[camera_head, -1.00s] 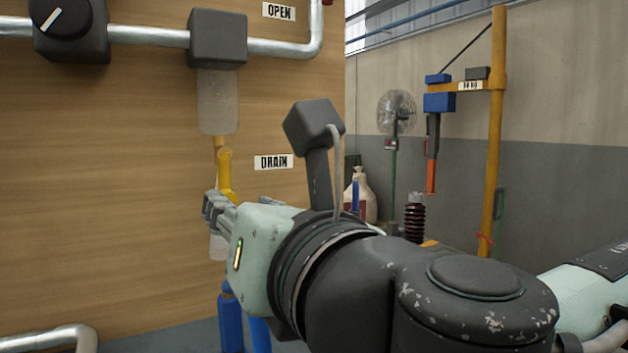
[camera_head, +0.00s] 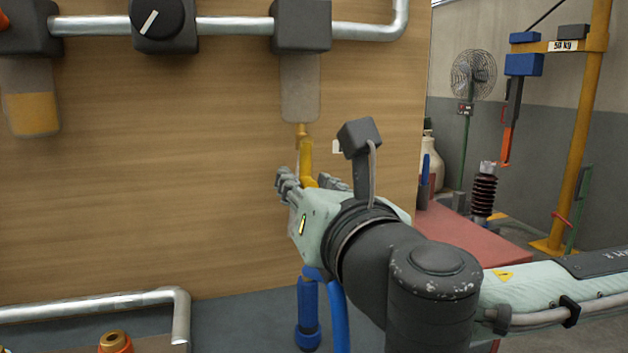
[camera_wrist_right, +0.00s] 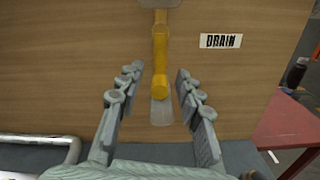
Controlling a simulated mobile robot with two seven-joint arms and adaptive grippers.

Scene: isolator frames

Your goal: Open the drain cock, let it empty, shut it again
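The yellow drain cock (camera_head: 307,155) hangs under a clear bowl (camera_head: 300,90) on the wooden panel. The bowl shows no amber liquid. In the right wrist view the cock (camera_wrist_right: 160,60) points straight down, with a pale translucent piece (camera_wrist_right: 160,111) below it. My right gripper (camera_wrist_right: 158,80) is open, its fingers apart on either side of the cock's lower end, with gaps visible on both sides. In the head view the right gripper (camera_head: 287,182) partly covers the cock's lower part. I cannot tell whether the cock touches anything. My left gripper is not in view.
A second bowl (camera_head: 32,108) at left holds amber liquid. A black knob (camera_head: 158,22) sits on the pipe (camera_head: 90,25) above. The DRAIN label (camera_wrist_right: 221,41) is right of the cock. A blue hose (camera_head: 308,310) stands below my gripper; a red table (camera_head: 475,235) is at right.

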